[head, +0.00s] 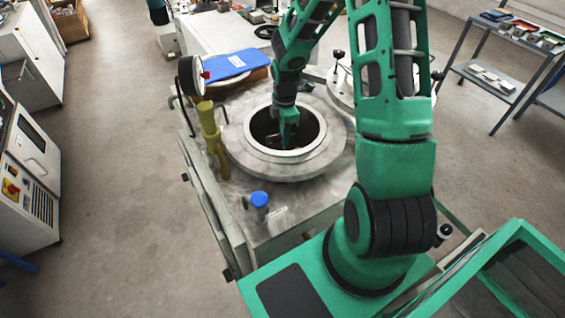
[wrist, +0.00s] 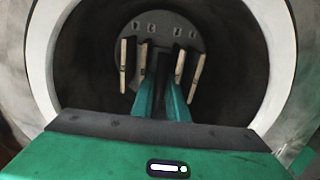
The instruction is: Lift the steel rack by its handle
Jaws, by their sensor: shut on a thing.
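My gripper (head: 288,140) reaches down into the round opening of the steel vessel (head: 262,165) in the head view. In the wrist view the steel rack (wrist: 165,32) is inside the dark chamber, a grey round plate with several small holes. Several pale, thin tiles (wrist: 126,60) stand in the rack on both sides of my fingers. My two green fingers (wrist: 164,100) are close together, shut on the rack's dark handle between them. The handle is mostly hidden by the fingers, and the rack is hidden in the head view.
A yellow-green valve (head: 210,128), a pressure gauge (head: 190,76) and a blue-capped fitting (head: 259,199) stand near the opening. A second lid (head: 340,92) is at the right. The vessel's rim (wrist: 280,50) surrounds my gripper closely.

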